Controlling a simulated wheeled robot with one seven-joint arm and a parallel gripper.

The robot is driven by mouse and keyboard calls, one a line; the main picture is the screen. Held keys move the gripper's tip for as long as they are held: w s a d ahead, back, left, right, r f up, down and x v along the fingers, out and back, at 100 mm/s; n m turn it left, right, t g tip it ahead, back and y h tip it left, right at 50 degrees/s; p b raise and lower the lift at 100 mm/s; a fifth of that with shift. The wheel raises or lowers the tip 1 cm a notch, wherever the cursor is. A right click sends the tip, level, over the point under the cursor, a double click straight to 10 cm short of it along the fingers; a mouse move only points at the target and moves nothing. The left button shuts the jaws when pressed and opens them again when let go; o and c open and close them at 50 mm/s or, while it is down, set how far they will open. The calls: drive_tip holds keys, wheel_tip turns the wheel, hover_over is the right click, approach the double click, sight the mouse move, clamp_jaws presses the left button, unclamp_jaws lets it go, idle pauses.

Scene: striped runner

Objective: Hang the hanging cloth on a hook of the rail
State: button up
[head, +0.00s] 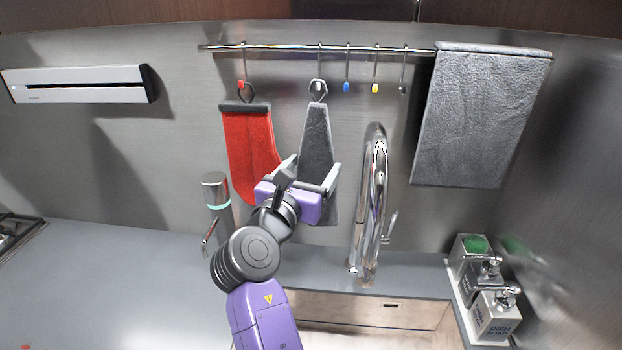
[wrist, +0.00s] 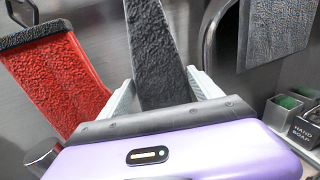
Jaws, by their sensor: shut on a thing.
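A dark grey hanging cloth (head: 316,135) with a loop (head: 318,89) at its top hangs down in front of the back wall. The loop overlaps the tip of a hook on the rail (head: 280,47); from this angle I cannot tell for sure that it is seated. My gripper (head: 312,169) is shut on the grey cloth, a finger at each side of its lower part. In the wrist view the cloth (wrist: 158,50) rises between the fingers. Its loop is out of that view, and my gripper hides part of the cloth.
A red cloth (head: 250,140) hangs from a hook just left. Hooks with blue (head: 346,87) and yellow (head: 375,87) tips are bare to the right. A grey towel (head: 480,115) drapes over the rail's right end. A tall faucet (head: 372,200) stands close right of my gripper.

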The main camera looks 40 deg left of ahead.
drive_tip(key=shift+w+a+f+b, duration=0.25)
drive_tip(key=shift+w+a+b, duration=0.3)
drive_tip(key=shift+w+b, duration=0.35)
drive_tip(key=shift+w+a+f, duration=0.25)
drive_tip(key=shift+w+f, duration=0.15)
drive_tip(key=shift+f, duration=0.15)
drive_tip(key=o, duration=1.5)
drive_tip(key=b, duration=0.1)
approach(311, 172)
drive_tip(key=x, duration=0.3)
drive_tip(key=shift+w+r, duration=0.1)
drive_tip(key=shift+w, duration=0.15)
